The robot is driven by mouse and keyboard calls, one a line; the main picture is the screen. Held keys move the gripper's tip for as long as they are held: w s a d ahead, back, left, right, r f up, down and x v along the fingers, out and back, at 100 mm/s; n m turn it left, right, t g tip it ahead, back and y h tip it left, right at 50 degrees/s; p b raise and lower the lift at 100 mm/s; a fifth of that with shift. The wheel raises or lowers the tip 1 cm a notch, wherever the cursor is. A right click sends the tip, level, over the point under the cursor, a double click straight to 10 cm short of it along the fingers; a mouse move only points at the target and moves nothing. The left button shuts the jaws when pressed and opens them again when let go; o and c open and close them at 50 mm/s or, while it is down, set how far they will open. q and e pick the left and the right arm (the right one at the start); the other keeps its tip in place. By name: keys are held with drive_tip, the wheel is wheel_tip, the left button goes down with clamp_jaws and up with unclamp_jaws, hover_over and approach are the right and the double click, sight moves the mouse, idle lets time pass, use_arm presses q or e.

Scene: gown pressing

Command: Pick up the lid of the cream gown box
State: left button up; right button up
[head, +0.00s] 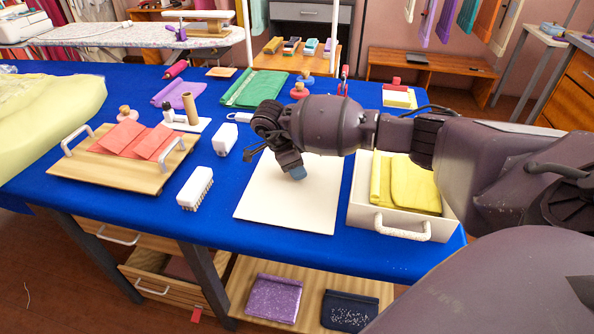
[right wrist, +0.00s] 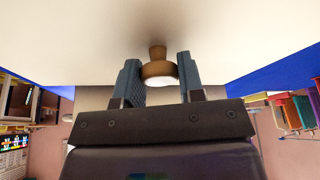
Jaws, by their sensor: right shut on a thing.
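The cream lid (head: 268,205) is a flat square panel on the blue table, just left of the open cream gown box (head: 358,213). My right gripper (head: 292,172) points down over the lid's middle and is shut on its knob, which the gripper hides in the head view. In the right wrist view the brown knob (right wrist: 158,68) sits between the two blue fingers, under the pale lid face (right wrist: 200,25). I cannot tell whether the lid is clear of the table. The box holds folded yellow cloth (head: 415,185). My left gripper is out of view.
A wooden tray (head: 75,172) with coral cloth stands further left. A green folded cloth (head: 255,89) lies behind. My right arm crosses above the box.

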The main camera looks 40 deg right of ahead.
wheel_tip(320, 180, up, 20)
drive_tip(key=p, duration=0.2)
drive_tip(key=shift+f, duration=0.15)
drive_tip(key=o, duration=0.4)
drive_tip(key=c, duration=0.4)
drive_tip(key=shift+a, duration=0.1)
